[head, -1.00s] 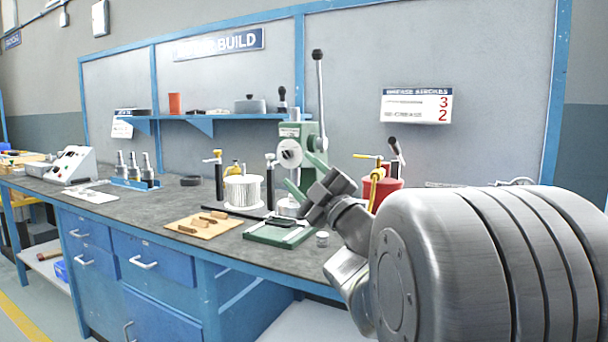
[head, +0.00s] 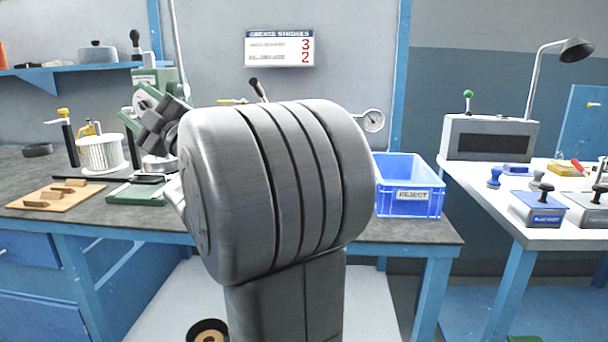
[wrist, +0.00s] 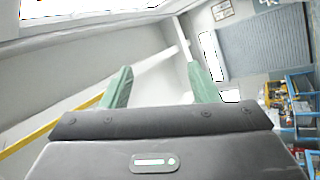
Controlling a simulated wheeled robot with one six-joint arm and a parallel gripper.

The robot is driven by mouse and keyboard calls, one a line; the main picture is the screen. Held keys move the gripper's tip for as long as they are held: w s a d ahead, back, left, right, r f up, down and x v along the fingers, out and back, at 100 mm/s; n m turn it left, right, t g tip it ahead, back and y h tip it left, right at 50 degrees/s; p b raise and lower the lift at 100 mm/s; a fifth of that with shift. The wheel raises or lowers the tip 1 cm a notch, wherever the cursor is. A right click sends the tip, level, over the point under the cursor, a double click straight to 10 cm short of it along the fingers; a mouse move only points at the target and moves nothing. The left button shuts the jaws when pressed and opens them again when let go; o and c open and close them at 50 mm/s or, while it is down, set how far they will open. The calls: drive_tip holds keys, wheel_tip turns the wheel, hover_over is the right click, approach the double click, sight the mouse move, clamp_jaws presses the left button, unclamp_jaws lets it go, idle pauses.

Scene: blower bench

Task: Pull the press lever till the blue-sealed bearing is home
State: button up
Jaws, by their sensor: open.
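The green arbor press (head: 168,77) stands on the bench at the left of the head view, partly hidden by my arm. Its lever (head: 178,40) is a thin grey rod standing nearly upright, running out of the top of the picture. My gripper's dark body shows in front of the press. In the wrist view my gripper (wrist: 160,87) has its two green fingers wide apart with nothing between them. That view faces wall and ceiling, and shows no press. Gripper and lever are apart. I cannot make out the blue-sealed bearing.
A white ribbed cylinder (head: 102,153) and a wooden board with brown pieces (head: 52,198) lie left of the press. A blue REJECT bin (head: 408,186) stands at the bench's right end. A white table (head: 540,232) with stamps and a grey box is farther right.

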drive_tip(key=x, duration=0.7)
drive_tip(key=shift+r+b, duration=0.2)
drive_tip(key=shift+b, duration=0.1)
drive_tip(key=shift+w+f, duration=0.1)
